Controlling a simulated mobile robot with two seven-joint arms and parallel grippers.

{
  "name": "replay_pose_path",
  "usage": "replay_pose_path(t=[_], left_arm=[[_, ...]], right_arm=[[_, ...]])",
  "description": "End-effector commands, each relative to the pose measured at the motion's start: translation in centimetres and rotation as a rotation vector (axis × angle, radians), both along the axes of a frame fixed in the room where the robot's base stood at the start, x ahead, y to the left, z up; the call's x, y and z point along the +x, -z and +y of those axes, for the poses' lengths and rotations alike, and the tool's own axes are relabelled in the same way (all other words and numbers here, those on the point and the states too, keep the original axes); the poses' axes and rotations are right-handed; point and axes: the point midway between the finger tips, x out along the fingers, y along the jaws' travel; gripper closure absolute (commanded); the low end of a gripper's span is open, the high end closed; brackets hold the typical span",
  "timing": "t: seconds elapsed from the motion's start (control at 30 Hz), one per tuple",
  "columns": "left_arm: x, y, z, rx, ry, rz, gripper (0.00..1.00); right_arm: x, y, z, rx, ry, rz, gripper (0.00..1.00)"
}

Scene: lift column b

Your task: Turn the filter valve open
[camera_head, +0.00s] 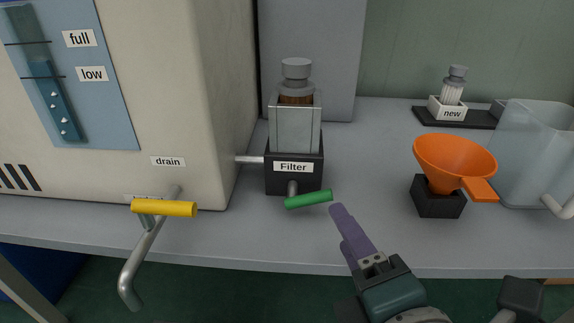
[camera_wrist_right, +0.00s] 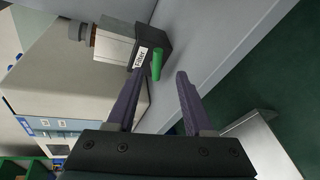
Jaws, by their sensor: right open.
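The filter valve's green handle (camera_head: 308,199) sticks out to the right from a short stem at the front of the black filter block (camera_head: 310,176), labelled "Filter". In the right wrist view the handle (camera_wrist_right: 157,66) shows upright, in the gap between the fingertips. My right gripper (camera_head: 341,222) has purple fingers and is open, just right of and below the handle's free end. The head view shows a small gap between them. In the right wrist view the gripper (camera_wrist_right: 156,82) holds nothing. My left gripper is not in view.
A yellow-handled drain tap (camera_head: 165,208) juts from the beige tank (camera_head: 190,70) at left. An orange funnel (camera_head: 455,160) stands on a black block (camera_head: 436,200) at right, before a clear jug (camera_head: 525,150). A spare filter (camera_head: 453,90) sits behind. Bench is clear between filter and funnel.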

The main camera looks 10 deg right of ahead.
Motion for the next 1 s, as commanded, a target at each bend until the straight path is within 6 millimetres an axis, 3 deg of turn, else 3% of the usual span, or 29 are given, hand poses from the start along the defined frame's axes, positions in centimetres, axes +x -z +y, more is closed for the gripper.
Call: replay_pose_path(t=[0.53,0.93,1.0], left_arm=[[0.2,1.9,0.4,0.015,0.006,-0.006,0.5],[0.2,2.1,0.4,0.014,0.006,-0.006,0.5],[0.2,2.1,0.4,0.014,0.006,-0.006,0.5]], right_arm=[[8.3,2.4,-0.6,-0.008,0.0,-0.004,0.48],[9.4,2.5,-0.7,-0.006,-0.001,-0.003,0.48],[9.4,2.5,-0.7,-0.006,-0.001,-0.003,0.54]])
